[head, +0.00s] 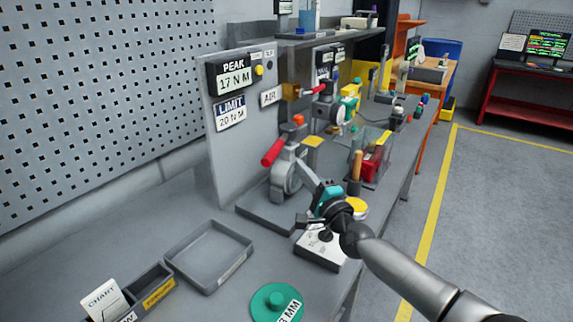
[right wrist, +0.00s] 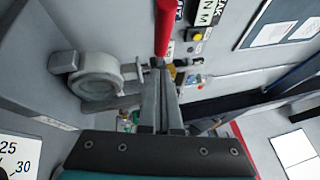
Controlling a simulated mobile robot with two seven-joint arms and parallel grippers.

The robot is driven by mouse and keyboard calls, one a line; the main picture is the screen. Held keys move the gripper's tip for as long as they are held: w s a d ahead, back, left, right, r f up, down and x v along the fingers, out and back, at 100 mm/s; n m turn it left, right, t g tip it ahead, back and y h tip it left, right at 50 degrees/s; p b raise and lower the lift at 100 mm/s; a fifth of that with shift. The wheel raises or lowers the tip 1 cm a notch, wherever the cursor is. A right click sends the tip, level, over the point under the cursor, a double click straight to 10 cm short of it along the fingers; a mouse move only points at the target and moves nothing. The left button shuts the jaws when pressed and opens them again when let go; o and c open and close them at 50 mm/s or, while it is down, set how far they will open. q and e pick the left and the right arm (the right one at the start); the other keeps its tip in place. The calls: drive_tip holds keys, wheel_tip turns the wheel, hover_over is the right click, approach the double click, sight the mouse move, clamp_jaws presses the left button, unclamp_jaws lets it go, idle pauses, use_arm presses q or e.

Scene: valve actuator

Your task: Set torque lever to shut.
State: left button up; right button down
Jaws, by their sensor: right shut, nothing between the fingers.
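In the right wrist view the red grip (right wrist: 163,28) stands just beyond the tips of my right gripper (right wrist: 158,70). I cannot tell whether they touch. The valve body (right wrist: 97,82) is left of the fingers there. My left gripper is out of view.
A panel behind shows a peak sign (head: 233,77) reading 17 N M and a limit sign (head: 230,112) reading 20 N M. A grey tray (head: 180,262), a green disc (head: 275,303) and a white dial plate (head: 321,245) are in front. Another valve (head: 342,106) stands farther back.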

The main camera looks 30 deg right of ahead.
sight(269, 162)
drive_tip(key=w+a, duration=0.1)
drive_tip(key=w+a+r+p, duration=0.1)
drive_tip(key=w+a, duration=0.1)
drive_tip(key=shift+w, duration=0.1)
idle(0.3)
drive_tip(key=shift+w+a, duration=0.6)
drive_tip(key=shift+a, duration=0.25)
drive_tip(key=shift+w+a, duration=0.6)
drive_tip(key=shift+a, duration=0.25)
